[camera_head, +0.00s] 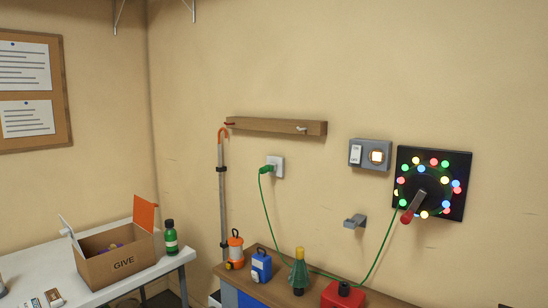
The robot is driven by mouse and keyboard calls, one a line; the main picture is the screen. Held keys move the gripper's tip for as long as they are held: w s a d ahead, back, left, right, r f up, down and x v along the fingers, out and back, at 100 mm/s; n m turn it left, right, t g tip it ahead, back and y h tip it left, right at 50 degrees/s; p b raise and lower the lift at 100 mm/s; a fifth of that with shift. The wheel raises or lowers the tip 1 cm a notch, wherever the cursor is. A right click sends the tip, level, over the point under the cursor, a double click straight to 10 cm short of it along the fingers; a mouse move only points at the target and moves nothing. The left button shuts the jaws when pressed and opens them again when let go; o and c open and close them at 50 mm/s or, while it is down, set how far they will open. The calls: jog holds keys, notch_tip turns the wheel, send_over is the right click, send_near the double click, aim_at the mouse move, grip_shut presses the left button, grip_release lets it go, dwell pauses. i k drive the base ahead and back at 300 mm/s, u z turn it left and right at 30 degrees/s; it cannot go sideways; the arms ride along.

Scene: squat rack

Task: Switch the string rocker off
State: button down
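A grey switch box (370,165) is fixed to the wall right of centre. A white rocker (356,154) with small unreadable marks sits on its left side. A square indicator (377,156) on its right side glows warm white. A string of coloured lights (458,190) forms a lit ring on a black wall panel to the right. A green cord (268,212) runs from a green plug in the wall socket (277,167) down to the bench and up to the panel. My gripper is not in view.
A dark lever with a red knob (406,217) sticks out from the panel. A small grey bracket (354,221) is below the switch box. The wall before the rocker looks clear.

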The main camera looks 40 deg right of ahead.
aim_at(356, 150)
jog(key=i, duration=1.95)
jog(key=z, duration=3.7)
